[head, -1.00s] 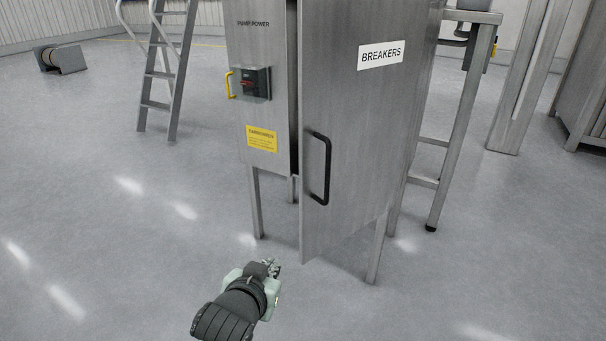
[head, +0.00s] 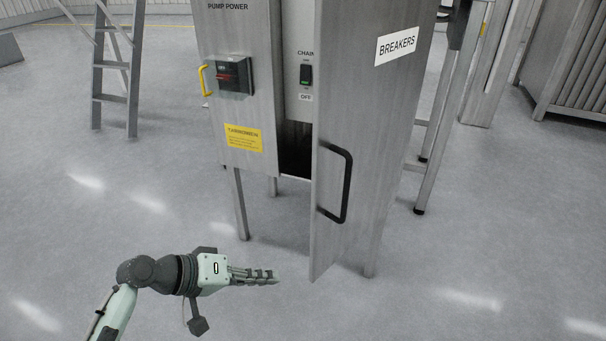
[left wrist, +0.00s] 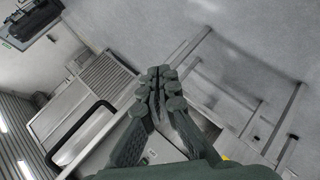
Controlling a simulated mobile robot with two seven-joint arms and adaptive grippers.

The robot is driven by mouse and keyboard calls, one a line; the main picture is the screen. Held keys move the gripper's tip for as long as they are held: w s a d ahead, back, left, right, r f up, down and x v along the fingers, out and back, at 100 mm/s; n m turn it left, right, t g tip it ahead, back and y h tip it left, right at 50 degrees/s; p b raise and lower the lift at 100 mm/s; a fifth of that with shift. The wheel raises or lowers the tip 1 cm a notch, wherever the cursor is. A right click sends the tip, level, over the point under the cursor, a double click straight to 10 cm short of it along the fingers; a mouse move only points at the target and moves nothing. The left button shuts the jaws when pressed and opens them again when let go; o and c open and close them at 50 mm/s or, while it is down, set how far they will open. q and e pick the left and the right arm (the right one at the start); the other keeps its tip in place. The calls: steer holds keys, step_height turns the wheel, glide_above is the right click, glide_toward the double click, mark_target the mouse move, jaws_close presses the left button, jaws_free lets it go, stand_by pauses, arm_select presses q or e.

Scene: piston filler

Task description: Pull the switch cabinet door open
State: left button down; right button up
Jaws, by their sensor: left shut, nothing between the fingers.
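The switch cabinet door (head: 365,150) is a grey steel panel labelled BREAKERS with a black bar handle (head: 347,185). It stands partly open, with a gap on its left showing the dark cabinet inside and a CHAIN switch (head: 306,76). My left gripper (head: 276,276) is shut and empty, low in front of the cabinet and left of the door's lower free edge, apart from the handle in the head view. In the left wrist view its closed fingers (left wrist: 157,90) fill the middle, and the black handle (left wrist: 84,132) shows to their left. My right gripper is not in view.
A ladder (head: 118,70) stands at the back left. The floor (head: 130,220) in front is clear.

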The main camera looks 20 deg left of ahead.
arm_select(q)
steer(key=w+a+r+n+t+h, duration=0.2)
steer(key=w+a+r+n+t, duration=0.15)
steer(key=r, duration=0.35)
steer(key=w+a+r+n+t+h, duration=0.2)
steer(key=w+r+n+t, duration=0.15)
steer(key=r, duration=0.35)
steer(key=w+d+p, duration=0.3)
steer(key=w+d, duration=0.3)
steer(key=d, duration=0.3)
steer(key=shift+d+m+g, duration=0.3)
steer(key=shift+m+g, duration=0.1)
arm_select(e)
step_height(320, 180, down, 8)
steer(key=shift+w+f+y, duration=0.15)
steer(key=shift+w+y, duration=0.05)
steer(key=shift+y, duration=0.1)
arm_select(q)
steer(key=shift+f, duration=0.15)
